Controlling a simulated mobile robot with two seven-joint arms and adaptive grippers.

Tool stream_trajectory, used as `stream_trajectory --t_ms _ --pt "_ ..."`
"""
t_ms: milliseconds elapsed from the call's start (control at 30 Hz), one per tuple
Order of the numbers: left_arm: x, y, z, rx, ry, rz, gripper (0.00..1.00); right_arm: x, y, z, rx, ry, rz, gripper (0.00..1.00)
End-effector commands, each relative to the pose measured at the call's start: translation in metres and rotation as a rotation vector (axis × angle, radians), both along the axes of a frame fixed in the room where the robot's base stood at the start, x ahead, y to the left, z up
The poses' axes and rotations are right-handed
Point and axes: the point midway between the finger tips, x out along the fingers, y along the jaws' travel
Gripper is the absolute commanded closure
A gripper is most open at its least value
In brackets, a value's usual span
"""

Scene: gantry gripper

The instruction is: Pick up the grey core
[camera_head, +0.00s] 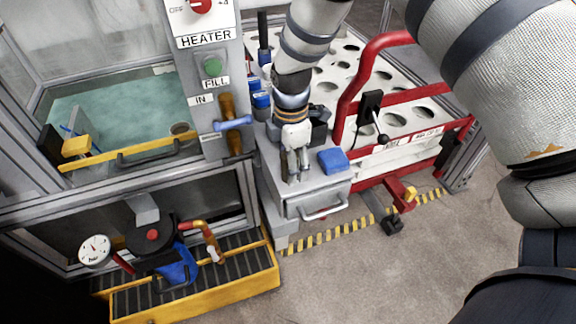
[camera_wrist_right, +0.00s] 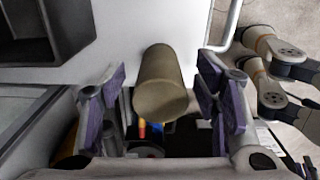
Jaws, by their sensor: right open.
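The grey core (camera_wrist_right: 162,82) is a short olive-grey cylinder in the right wrist view, seen partly end-on. It stands out from a light grey surface. My right gripper (camera_wrist_right: 163,105) is open, with its purple-padded fingers on either side of the core and a gap on both sides. In the head view my right gripper (camera_head: 292,168) points down over the grey cabinet with a drawer (camera_head: 310,190). The core cannot be made out clearly there, as the fingers cover that spot. My left gripper is in neither view.
A blue block (camera_head: 333,160) lies on the cabinet top, right of the gripper. A red-framed rack with holes (camera_head: 395,120) stands close on the right. A water tank (camera_head: 120,115) and a blue-and-orange valve handle (camera_head: 232,124) are on the left. The floor in front (camera_head: 370,270) is clear.

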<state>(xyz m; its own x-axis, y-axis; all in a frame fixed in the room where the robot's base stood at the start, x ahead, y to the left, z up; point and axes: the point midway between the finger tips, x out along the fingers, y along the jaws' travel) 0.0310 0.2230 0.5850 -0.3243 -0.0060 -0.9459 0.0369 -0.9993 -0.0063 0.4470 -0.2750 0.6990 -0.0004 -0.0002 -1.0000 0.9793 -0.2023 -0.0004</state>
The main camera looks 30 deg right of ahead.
Motion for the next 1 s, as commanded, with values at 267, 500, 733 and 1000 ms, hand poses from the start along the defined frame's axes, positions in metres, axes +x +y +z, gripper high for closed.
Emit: stream_trajectory --t_ms 267,500,733,1000 --pt "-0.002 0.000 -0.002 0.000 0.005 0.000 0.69 0.000 0.000 -0.013 0.000 -0.002 -0.001 0.44" --pt "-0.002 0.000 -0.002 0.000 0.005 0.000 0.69 0.000 0.000 -0.013 0.000 -0.001 -0.001 0.87" --pt "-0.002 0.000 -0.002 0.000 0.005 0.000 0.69 0.000 0.000 -0.012 0.000 -0.002 -0.001 0.92" --pt "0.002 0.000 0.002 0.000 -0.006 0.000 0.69 0.001 0.000 0.006 0.001 -0.006 -0.001 0.92"
